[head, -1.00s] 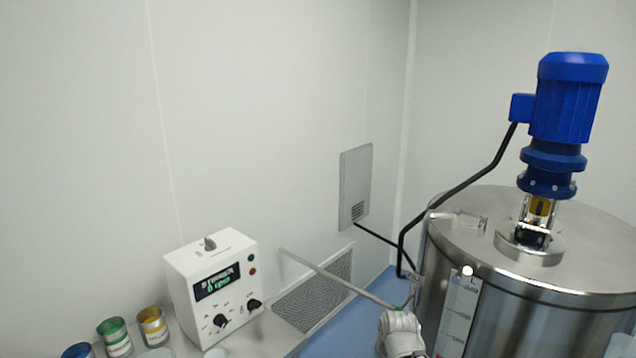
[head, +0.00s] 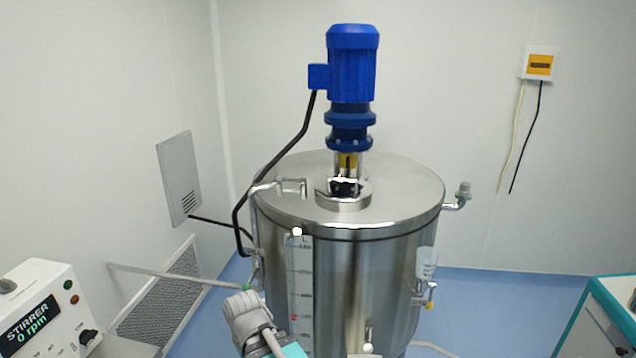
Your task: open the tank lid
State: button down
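The steel tank (head: 355,285) stands in the middle of the head view. Its round flat lid (head: 400,195) lies level on top and looks closed. A blue stirrer motor (head: 352,65) stands upright on the lid, above a steel collar. A bent metal pipe or handle (head: 278,186) is on the left of the lid. A small white knob (head: 297,231) sits at the front rim, above the level scale. A grey part of my arm shows at the bottom, in front of the tank. My gripper's fingers are not in view.
The white stirrer control box (head: 38,310), reading 0 rpm, is at lower left. A white and teal cabinet (head: 600,315) is at lower right. A pipe fitting (head: 458,196) sticks out right of the tank. Blue floor (head: 480,300) shows between tank and cabinet.

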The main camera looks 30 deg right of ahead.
aim_at(341, 188)
jog(key=u, duration=0.4)
jog(key=k, duration=1)
jog(key=z, duration=0.65)
jog(key=i, duration=0.6)
jog(key=z, duration=0.05)
